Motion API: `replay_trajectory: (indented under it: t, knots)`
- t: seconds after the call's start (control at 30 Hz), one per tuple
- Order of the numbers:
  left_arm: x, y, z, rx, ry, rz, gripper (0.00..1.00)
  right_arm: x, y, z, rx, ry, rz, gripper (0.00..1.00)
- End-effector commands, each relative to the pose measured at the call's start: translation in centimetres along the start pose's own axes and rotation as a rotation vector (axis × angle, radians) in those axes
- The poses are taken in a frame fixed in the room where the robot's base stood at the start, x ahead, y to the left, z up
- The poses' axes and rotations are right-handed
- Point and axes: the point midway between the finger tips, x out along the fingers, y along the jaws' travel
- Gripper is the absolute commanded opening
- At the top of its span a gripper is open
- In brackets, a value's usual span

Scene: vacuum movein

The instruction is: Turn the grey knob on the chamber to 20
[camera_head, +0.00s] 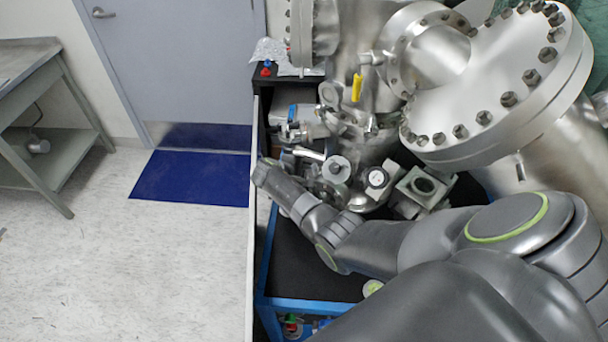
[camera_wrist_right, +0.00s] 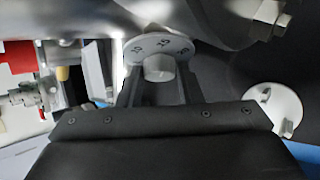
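In the right wrist view, the grey knob (camera_wrist_right: 158,68) stands out from a pale round dial (camera_wrist_right: 135,47) with dark numbers on its rim. The numbers are small and tilted, so I cannot read the setting surely. My right gripper (camera_wrist_right: 160,88) has one dark finger on each side of the knob, with no clear gap between fingers and knob. In the head view my right arm (camera_head: 380,248) reaches in from the right to the front of the steel chamber (camera_head: 500,105). Its fingertips do not show clearly there. My left gripper is not in view.
A round gauge (camera_head: 377,177) and several metal fittings crowd the chamber's lower front. A yellow handle (camera_head: 357,87) stands above them. The black cart top (camera_head: 300,265) has clear room. A white disc (camera_wrist_right: 273,105) sits right of the gripper. The floor (camera_head: 130,265) at left is open.

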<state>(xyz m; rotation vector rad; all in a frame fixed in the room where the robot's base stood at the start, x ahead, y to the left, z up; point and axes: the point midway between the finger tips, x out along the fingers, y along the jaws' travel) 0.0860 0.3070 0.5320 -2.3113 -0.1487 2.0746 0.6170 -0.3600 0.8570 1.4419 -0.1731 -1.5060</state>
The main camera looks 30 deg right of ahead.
Motion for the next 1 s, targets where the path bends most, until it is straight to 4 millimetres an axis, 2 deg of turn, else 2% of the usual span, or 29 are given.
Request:
replay_trajectory:
  t: [0.03,0.17,0.2,0.37,0.7,1.0]
  knots:
    - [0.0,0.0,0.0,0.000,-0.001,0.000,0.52,0.0,0.0,0.0,0.000,0.000,0.000,0.26]
    - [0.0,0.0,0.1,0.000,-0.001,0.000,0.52,0.0,0.0,0.0,0.000,0.000,0.000,0.09]
    - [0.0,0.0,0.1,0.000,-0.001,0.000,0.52,0.0,0.0,0.0,0.000,0.000,0.000,0.07]
    - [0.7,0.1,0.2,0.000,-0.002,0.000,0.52,0.2,-0.3,-0.1,0.037,0.000,0.030,0.07]
    - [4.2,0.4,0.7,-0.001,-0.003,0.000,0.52,0.3,-0.7,-0.2,0.253,-0.001,0.208,0.07]
    - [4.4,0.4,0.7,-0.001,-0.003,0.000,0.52,0.0,-0.3,-0.1,0.290,0.000,0.237,0.07]
